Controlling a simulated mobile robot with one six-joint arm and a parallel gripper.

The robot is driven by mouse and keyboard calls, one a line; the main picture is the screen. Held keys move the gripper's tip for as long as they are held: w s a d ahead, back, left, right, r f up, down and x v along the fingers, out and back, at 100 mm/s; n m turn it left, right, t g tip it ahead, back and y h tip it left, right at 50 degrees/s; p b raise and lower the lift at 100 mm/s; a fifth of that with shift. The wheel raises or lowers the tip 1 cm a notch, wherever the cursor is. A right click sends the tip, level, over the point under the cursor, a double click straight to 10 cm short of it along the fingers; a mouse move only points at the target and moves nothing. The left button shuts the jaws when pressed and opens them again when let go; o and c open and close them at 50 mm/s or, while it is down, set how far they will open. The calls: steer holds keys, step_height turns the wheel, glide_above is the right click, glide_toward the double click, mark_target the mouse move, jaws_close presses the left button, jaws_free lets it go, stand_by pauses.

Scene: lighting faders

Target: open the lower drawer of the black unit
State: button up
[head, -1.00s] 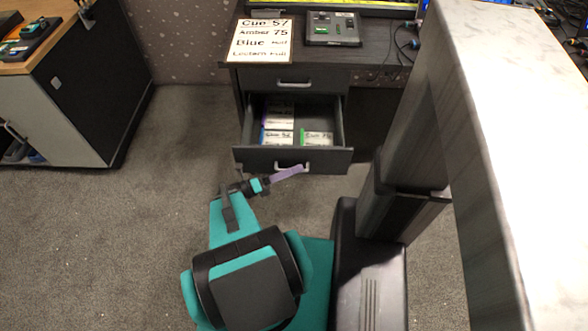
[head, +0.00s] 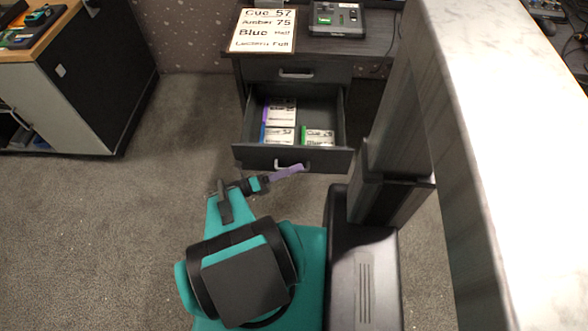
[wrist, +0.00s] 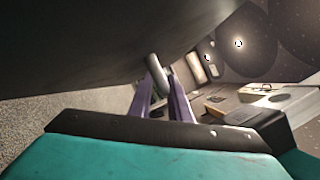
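The black unit (head: 240,85) stands at the back centre of the head view. Its lower drawer (head: 255,157) is pulled well out, showing several labelled boxes (head: 279,115) inside. The closed upper drawer (head: 262,73) is above it. My gripper (head: 287,172) is at the lower drawer's handle (head: 279,163) in the head view. In the wrist view, the purple fingers of my gripper (wrist: 162,92) stand on both sides of the grey handle (wrist: 156,66) and appear shut on it. The dark drawer front fills much of that view's top.
A sign (head: 264,30) and a small control box (head: 338,18) sit on the unit's top. A cabinet with a wooden top (head: 55,85) stands at the left. A pale surface (head: 490,120) runs down the right. Carpet (head: 130,220) is clear at left.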

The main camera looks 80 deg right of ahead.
steer(key=shift+w, duration=0.15)
steer(key=p+v, duration=0.6)
steer(key=v, duration=0.7)
steer(key=shift+w, duration=0.2)
stand_by(0.8)
steer(key=shift+a+f, duration=0.1)
stand_by(0.4)
